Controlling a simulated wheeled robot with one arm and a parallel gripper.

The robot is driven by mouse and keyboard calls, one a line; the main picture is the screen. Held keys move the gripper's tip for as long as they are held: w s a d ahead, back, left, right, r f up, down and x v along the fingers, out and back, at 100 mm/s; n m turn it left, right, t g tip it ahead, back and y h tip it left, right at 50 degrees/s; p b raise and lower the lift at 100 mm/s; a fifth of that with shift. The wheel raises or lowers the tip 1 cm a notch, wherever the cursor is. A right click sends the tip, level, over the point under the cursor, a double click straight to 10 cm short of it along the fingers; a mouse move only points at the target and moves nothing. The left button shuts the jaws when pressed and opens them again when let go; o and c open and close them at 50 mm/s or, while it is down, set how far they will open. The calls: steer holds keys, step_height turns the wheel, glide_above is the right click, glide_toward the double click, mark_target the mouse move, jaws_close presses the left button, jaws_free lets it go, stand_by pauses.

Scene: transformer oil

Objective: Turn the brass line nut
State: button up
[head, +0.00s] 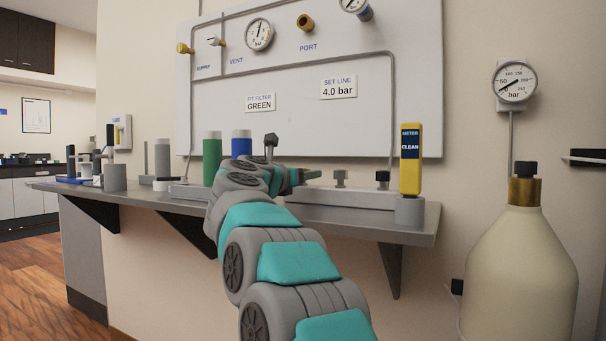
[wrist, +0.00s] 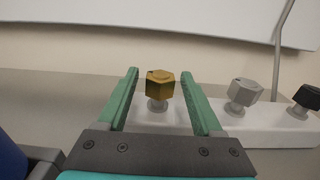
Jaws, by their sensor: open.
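The brass line nut (wrist: 160,85) is a gold hexagonal piece on a short grey stem, seen in the wrist view between my gripper's fingers. My gripper (wrist: 160,92) is open, with one green finger on each side of the nut and a visible gap on both sides. Nothing is held. In the head view my gripper (head: 300,175) is small above the shelf, and my arm hides the brass nut there.
A grey nut (wrist: 243,92) and a black knob (wrist: 307,97) stand to the right on the same pale block (wrist: 270,133). Green (head: 212,160) and blue (head: 241,144) cylinders stand left of my gripper. A yellow meter (head: 411,160) is at the shelf's right end.

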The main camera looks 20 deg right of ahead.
steer(key=shift+c, duration=0.2)
jaws_close()
stand_by(0.4)
